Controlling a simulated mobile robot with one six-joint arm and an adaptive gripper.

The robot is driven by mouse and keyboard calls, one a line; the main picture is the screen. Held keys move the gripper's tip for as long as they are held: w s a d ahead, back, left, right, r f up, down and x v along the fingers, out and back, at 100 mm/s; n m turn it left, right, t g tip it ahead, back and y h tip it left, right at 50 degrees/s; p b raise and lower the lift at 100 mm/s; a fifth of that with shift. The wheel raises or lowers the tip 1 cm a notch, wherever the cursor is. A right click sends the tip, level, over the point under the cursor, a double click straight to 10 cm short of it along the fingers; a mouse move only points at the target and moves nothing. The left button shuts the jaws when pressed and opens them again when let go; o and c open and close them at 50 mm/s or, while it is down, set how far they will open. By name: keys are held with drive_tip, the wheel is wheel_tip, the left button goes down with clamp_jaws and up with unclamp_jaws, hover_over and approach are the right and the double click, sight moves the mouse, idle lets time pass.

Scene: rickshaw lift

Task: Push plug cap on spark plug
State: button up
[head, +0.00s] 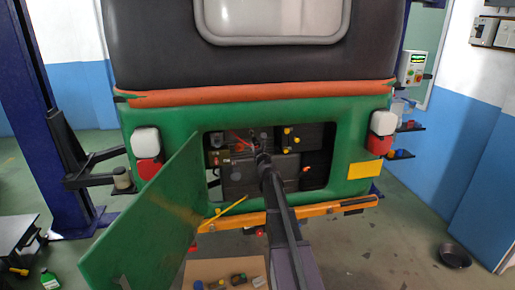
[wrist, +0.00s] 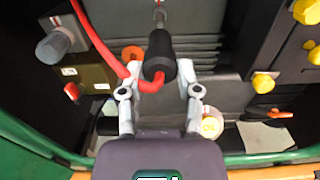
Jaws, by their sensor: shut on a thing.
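The plug cap (wrist: 159,58) is a black cylinder with a red lead at its lower end, seen in the wrist view. My gripper (wrist: 159,76) is shut on it, with one pale finger on each side. The pale metal spark plug (wrist: 159,14) shows just beyond the cap's far end, roughly in line with it. I cannot tell whether the cap touches or covers part of the plug. In the head view my gripper (head: 263,158) is inside the rear engine opening, and my arm hides the cap and plug.
The green engine door (head: 145,220) hangs open at the left of the bay. Yellow knobs (wrist: 263,82) stick out at the right, and a grey knob (wrist: 55,45) at the left. The red lead (wrist: 95,38) loops left of the cap. A cardboard box (head: 225,270) stands below.

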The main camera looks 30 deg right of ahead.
sight(254, 139)
drive_tip(key=shift+x, duration=3.6)
idle(4.0)
drive_tip(key=o, duration=1.2)
drive_tip(key=shift+c, duration=0.2)
